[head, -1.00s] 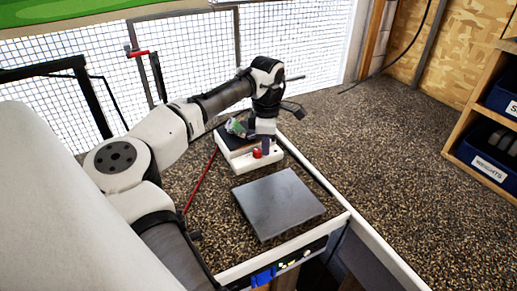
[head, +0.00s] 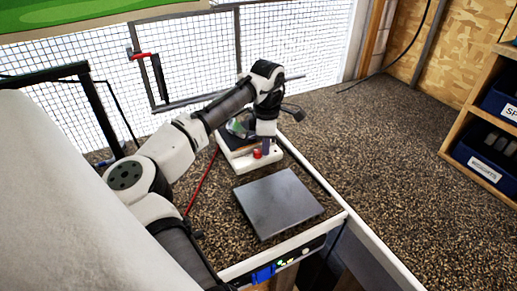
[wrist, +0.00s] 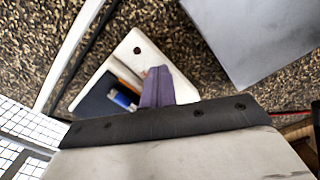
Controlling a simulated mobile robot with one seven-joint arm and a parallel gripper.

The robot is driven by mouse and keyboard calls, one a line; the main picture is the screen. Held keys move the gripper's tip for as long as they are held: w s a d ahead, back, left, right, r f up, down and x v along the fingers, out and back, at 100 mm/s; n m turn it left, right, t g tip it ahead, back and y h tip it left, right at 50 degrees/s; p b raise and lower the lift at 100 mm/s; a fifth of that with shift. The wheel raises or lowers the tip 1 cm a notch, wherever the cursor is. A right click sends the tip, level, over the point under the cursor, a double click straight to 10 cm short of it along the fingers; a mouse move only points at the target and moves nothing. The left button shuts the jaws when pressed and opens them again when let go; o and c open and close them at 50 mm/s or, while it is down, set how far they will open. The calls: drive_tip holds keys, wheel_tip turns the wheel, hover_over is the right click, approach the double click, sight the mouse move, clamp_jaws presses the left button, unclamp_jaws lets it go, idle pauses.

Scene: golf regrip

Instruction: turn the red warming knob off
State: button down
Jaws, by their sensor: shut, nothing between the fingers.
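The red warming knob (head: 257,154) sits on the front part of a small white box (head: 247,164), which stands at the back of the speckled bench. My gripper (head: 266,151) points down over the box, its purple fingers shut with nothing between them, just right of the knob. In the wrist view the shut fingers (wrist: 158,90) lie over the white box (wrist: 124,57). A little red shows at their edge, with the rest of the knob hidden. I cannot tell whether the fingers touch the knob, or how it is set.
A flat grey plate (head: 278,203) lies in front of the box. A red cord (head: 201,178) runs along its left. A wire mesh screen (head: 300,40) stands behind. Shelf bins (head: 487,160) are at the far right. The bench right of the plate is clear.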

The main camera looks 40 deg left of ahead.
drive_tip(key=shift+r, duration=0.1)
wheel_tip(320, 180, up, 4)
drive_tip(key=p, duration=0.3)
drive_tip(key=shift+w+d+r, duration=0.1)
drive_tip(key=shift+d+r, duration=0.05)
drive_tip(key=shift+r, duration=0.75)
